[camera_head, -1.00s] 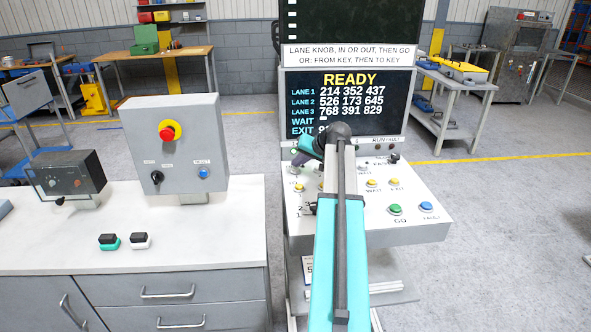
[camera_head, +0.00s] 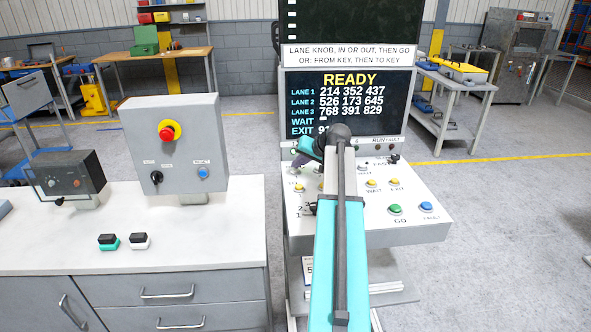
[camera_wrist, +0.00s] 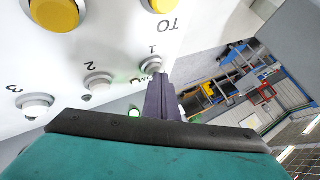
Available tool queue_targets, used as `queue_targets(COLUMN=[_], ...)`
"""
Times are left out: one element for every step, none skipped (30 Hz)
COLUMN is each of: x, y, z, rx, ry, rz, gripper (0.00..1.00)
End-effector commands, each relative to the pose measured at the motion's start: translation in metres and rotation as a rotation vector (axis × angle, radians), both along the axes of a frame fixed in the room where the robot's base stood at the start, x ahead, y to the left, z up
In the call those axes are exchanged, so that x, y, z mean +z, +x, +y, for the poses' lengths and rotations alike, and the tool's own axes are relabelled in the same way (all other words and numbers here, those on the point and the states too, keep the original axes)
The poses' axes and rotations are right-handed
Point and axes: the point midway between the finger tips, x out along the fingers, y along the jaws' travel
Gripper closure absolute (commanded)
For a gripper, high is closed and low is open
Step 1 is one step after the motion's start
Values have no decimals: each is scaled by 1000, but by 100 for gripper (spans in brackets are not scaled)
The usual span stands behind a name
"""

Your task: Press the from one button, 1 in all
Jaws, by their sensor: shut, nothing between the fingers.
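The FROM one button, a small white round button (camera_wrist: 151,59) marked 1, sits at the edge of the sloped white panel (camera_wrist: 60,60) in the wrist view. My gripper (camera_wrist: 159,78) is shut and empty, its dark narrow fingertips right beside this button and over part of the FROM label. I cannot tell whether they touch it. White buttons 2 (camera_wrist: 98,80) and 3 (camera_wrist: 36,106) stand in the same row. In the head view my gripper (camera_head: 299,160) is over the panel's upper left, and my arm hides part of the panel.
A yellow TO button (camera_wrist: 163,4) and another yellow button (camera_wrist: 56,12) are close by. The screen (camera_head: 345,105) above the panel reads READY. Green GO (camera_head: 395,209) and blue FAULT (camera_head: 426,206) buttons are at lower right. A grey control box (camera_head: 185,140) stands left.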

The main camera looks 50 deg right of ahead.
Motion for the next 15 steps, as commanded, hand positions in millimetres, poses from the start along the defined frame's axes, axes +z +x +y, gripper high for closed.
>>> queue_targets(x=[-1, -1, 0, 1, 1, 3, 4, 5, 7, 8, 9, 11, 12, 13, 14], y=[0, 0, 0, 0, 0, 0, 0, 0, 0, 0, 0, 0, 0, 0, 0], z=[0, 0, 0, 0, 0, 0, 0, 0, 0, 0, 0, 0, 0, 0, 0], rx=[1, 1, 1, 1, 1, 1, 1, 1, 1, 1, 1, 1, 1, 1, 1], ry=[1, 1, 1, 1, 1, 1, 1, 1, 1, 1, 1, 1, 1, 1, 1], rz=[2, 2, 2, 2, 2, 2, 2, 2, 2, 2, 2, 2, 2, 2, 2], gripper=[100, 100, 100, 100, 100, 100, 100, 100, 100, 100, 100, 100, 100, 100, 100])
